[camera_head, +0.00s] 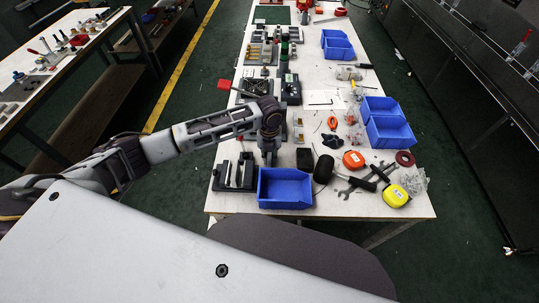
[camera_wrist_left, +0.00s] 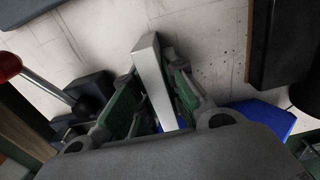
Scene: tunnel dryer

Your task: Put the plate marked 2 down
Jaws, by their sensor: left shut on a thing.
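My left gripper (camera_head: 268,150) is above the white table, just behind the front blue bin. In the left wrist view its green-padded fingers (camera_wrist_left: 150,108) are shut on a pale grey metal plate (camera_wrist_left: 152,70). The plate sticks out past the fingertips. I see no number on it, so I cannot tell its mark. In the head view the held plate is not clear. A dark holder (camera_head: 222,184) with upright light plates stands left of the front bin. My right gripper is not in view.
The front blue bin (camera_head: 285,188) is close below my gripper and shows in the left wrist view (camera_wrist_left: 266,118). A red knob on a rod (camera_wrist_left: 10,66) is at that view's left edge. Tape measures (camera_head: 395,195) and wrenches lie to the right. Fixtures (camera_head: 258,86) line the table behind.

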